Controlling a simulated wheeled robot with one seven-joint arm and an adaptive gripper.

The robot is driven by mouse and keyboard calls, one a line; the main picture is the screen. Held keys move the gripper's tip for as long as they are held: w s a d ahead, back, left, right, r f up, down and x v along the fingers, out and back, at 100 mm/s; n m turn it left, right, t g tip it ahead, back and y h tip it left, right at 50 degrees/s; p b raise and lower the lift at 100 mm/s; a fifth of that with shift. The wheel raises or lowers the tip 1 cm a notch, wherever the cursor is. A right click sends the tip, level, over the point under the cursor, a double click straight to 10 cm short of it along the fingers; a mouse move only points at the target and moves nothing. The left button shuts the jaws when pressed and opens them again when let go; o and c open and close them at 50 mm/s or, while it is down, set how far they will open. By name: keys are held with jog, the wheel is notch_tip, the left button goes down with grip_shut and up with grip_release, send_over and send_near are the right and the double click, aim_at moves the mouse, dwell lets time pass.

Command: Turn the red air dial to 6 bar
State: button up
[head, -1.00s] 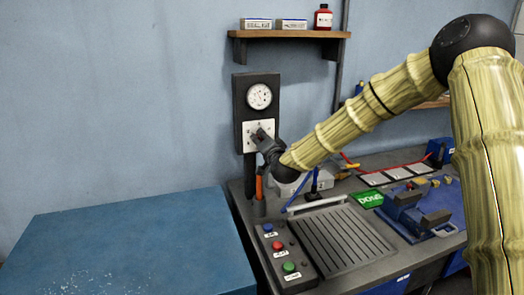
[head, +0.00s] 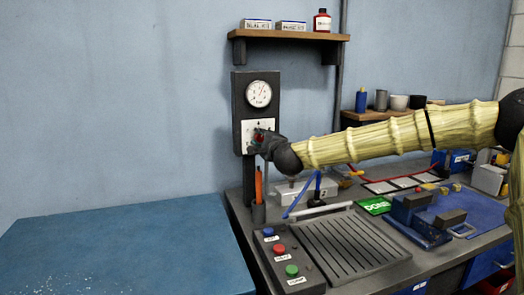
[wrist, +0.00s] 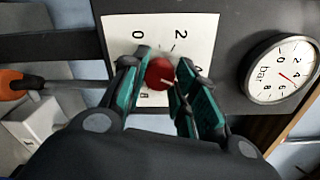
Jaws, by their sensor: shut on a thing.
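The red air dial (wrist: 160,74) sits on a white scale plate (wrist: 186,22) in the wrist view. My gripper (wrist: 163,80) is shut on the dial, with one teal-lined finger on each side. The plate's 0 and 2 are clear; other figures are partly covered by the fingers. A pale mark on the dial points to the lower right, but I cannot tell which figure it meets. The round bar gauge (wrist: 281,68) is beside the plate; its exact reading is unclear.
A shelf (head: 290,35) with boxes and a red bottle is above right. An orange-handled tool (head: 258,184) stands below the dial. The bench holds a button box (head: 284,262), a slotted plate (head: 342,243) and a blue fixture (head: 415,222). A blue surface (head: 125,250) is at left.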

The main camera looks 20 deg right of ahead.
jog(key=m+b, duration=0.4)
jog(key=shift+f+b, duration=0.3)
jog(key=shift+r+m+b, duration=0.25)
jog(key=shift+m+b, duration=0.85)
jog(key=o, duration=1)
jog(key=shift+r, duration=0.1)
jog(key=s, duration=1.2)
jog(key=shift+d+r, duration=0.1)
jog(key=shift+d, duration=0.3)
